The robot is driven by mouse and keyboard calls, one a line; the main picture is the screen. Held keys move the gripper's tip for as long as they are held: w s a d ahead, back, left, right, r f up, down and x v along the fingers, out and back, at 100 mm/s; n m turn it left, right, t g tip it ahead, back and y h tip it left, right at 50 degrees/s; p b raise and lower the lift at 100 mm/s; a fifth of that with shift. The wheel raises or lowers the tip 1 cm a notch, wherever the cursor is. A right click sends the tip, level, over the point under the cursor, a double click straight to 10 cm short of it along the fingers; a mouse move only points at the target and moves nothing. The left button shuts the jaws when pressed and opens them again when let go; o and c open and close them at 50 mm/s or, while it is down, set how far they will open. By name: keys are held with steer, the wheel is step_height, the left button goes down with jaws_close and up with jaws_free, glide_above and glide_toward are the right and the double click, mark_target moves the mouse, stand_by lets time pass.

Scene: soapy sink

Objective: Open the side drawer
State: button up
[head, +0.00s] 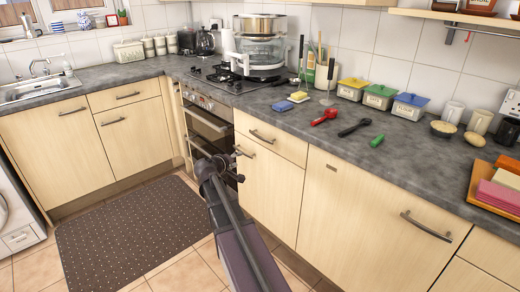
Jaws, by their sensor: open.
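A pale wood drawer (275,142) with a dark bar handle (262,137) is shut under the counter, just right of the oven. Another shut drawer (122,97) with a similar handle is left of the oven, near the corner. I cannot tell which of them is the side drawer. My gripper (234,165) is open, in front of the oven's right edge and the cupboard door (268,185) below the right drawer. It is lower than that drawer's handle and to its left. Its fingers are small and dark here, and I see nothing held.
The oven (208,130) stands behind my gripper, partly hidden by it. The grey counter (330,150) above holds a red tool (324,117), a sponge (298,97) and canisters (379,96). A dotted mat (150,235) covers clear floor at left.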

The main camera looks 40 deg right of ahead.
mark_target(259, 138)
steer(key=w+d+f+n+t+h+b, duration=0.2)
steer(key=w+d+n+t+h+b, duration=0.1)
steer(key=d+b, duration=0.4)
steer(key=shift+w+d+f+n+b, duration=0.3)
steer(key=shift+w+d+n, duration=0.3)
steer(key=shift+w, duration=0.6)
steer(key=shift+d, duration=0.2)
steer(key=x, duration=1.3)
steer(key=shift+w+d+r, duration=0.15)
steer(key=shift+d, duration=0.15)
jaws_close()
